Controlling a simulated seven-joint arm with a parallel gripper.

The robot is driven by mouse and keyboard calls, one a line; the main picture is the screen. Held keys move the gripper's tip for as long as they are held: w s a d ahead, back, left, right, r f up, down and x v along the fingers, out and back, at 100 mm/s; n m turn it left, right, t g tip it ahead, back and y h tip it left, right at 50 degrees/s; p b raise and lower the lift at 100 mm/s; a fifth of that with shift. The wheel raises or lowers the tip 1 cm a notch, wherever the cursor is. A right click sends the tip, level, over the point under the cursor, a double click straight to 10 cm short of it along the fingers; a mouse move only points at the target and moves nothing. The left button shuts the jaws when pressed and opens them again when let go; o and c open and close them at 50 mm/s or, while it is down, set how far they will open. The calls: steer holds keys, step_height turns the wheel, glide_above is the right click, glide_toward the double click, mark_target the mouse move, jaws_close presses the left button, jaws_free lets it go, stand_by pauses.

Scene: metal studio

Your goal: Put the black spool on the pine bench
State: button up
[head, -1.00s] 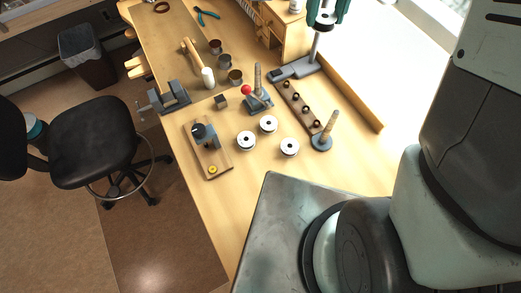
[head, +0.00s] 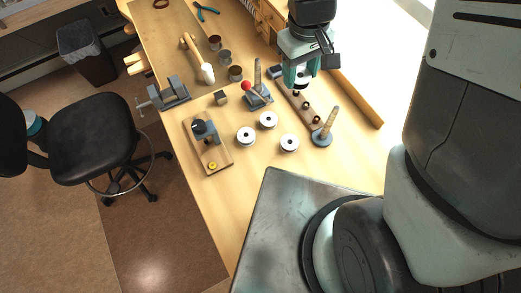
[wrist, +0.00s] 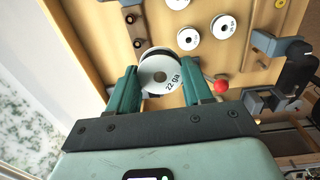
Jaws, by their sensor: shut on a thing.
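My gripper (head: 301,78) is shut on the black spool, which has a white face marked "22 ga" in the wrist view (wrist: 158,76) and a dark rim. The spool sits between the two green fingers. In the head view the spool (head: 302,84) is small and partly hidden under the gripper. It appears held above the pine bench (head: 225,195), near the dark peg strip; I cannot tell its exact height. The bench surface is pale wood.
Three white-faced spools (head: 268,120) lie left of the peg strip (head: 302,108). A rope-wound post (head: 328,127) stands to the right, and a red-knobbed tool (head: 255,95) to the left. Bare bench lies in front of the spools.

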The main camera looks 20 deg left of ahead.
steer(key=s+a+f+n, duration=0.2)
steer(key=s+f+n, duration=0.15)
steer(key=s, duration=0.25)
steer(key=s+a+f+n, duration=0.3)
steer(key=s+f, duration=0.1)
steer(key=s, duration=0.3)
glide_above(260, 162)
steer(key=shift+n, duration=0.35)
step_height(260, 162, down, 6)
steer(key=shift+r, duration=0.2)
steer(key=shift+f, duration=2.4)
steer(key=shift+f, duration=0.1)
steer(key=o, duration=1)
